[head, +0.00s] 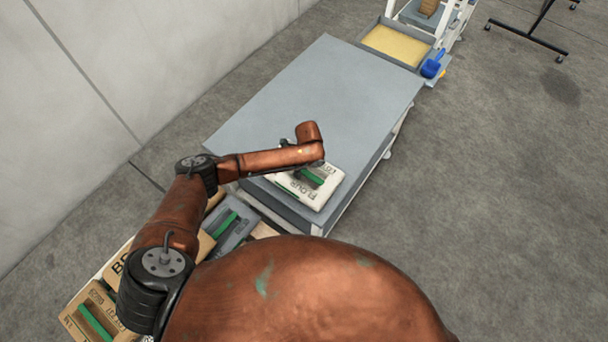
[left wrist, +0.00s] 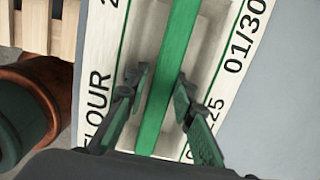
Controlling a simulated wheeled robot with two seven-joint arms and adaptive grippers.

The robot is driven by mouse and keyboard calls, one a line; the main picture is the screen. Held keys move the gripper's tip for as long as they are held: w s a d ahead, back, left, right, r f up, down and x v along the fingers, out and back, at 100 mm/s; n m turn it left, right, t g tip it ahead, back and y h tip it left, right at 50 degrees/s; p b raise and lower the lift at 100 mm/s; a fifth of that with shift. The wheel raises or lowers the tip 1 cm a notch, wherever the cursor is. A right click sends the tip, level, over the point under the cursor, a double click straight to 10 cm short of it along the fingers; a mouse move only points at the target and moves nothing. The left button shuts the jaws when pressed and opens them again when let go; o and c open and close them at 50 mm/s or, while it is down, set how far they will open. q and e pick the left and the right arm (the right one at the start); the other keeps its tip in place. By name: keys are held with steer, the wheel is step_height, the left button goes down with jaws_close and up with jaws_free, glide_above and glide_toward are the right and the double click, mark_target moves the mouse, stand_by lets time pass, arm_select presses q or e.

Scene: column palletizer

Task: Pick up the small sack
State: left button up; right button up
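The small sack is a white flour sack (head: 320,194) with a green handle (head: 309,176), lying at the near end of the grey table. In the left wrist view the sack (left wrist: 103,48) fills the middle, with black print reading "FLOUR" and its green handle (left wrist: 183,28) running lengthwise over a recess. My left gripper (left wrist: 160,88) is open above the sack, one finger on each side of the handle. A small gap shows at the left finger; whether the right finger touches is unclear. In the head view my left wrist hides the fingers. My right gripper is not in view.
The grey table (head: 335,92) is bare beyond the sack. Brown sacks (head: 88,318) with green handles and a grey one (head: 235,228) lie at lower left. A tray with yellow contents (head: 397,44) and a blue scoop (head: 432,65) stand at the far end. A wall runs along the left.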

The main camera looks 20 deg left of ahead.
arm_select(q)
steer(key=shift+f, duration=0.35)
jaws_close()
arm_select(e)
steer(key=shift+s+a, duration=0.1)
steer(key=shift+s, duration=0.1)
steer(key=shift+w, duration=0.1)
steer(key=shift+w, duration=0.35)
arm_select(q)
steer(key=shift+w+r, duration=0.15)
steer(key=shift+r, duration=0.05)
